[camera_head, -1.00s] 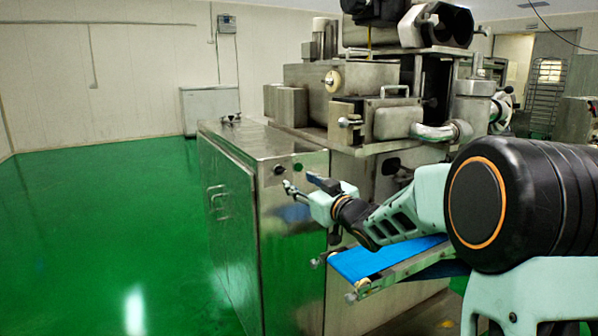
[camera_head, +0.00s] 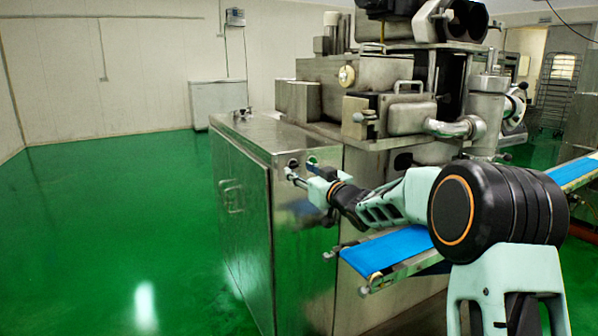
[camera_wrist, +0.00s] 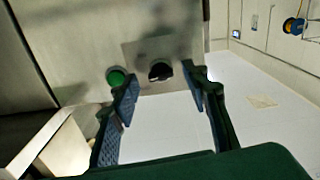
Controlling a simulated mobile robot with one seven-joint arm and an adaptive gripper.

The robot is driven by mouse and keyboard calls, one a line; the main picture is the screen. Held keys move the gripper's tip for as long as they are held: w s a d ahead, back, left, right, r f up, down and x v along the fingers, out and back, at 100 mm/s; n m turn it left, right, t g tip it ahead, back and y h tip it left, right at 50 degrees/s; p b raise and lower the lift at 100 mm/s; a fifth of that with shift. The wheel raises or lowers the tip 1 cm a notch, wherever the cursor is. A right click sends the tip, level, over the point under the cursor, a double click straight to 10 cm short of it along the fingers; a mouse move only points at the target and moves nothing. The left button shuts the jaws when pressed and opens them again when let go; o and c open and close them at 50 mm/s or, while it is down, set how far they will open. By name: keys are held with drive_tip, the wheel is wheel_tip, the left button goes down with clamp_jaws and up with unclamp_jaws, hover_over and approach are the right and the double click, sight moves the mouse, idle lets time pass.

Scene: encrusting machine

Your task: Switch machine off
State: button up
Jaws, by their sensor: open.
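The encrusting machine (camera_head: 258,140) is a steel cabinet with metal units on top. Near the top of its front panel is a black knob (camera_head: 293,162), also seen in the wrist view (camera_wrist: 160,71). A green button (camera_wrist: 117,77) sits beside the knob to the left in the wrist view; in the head view my gripper largely covers it. My gripper (camera_head: 300,171) is open and empty in front of the panel. In the wrist view its fingers (camera_wrist: 162,90) lie either side of the knob's line, the left finger close below the green button. Contact cannot be told.
A blue conveyor belt (camera_head: 388,250) juts out below my arm. The cabinet's side door has a handle (camera_head: 232,196). Open green floor (camera_head: 110,230) lies to the left. A rack (camera_head: 557,90) stands at the back right.

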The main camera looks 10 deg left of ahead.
drive_tip(key=shift+x, duration=0.9)
drive_tip(key=shift+c, duration=0.6)
clamp_jaws()
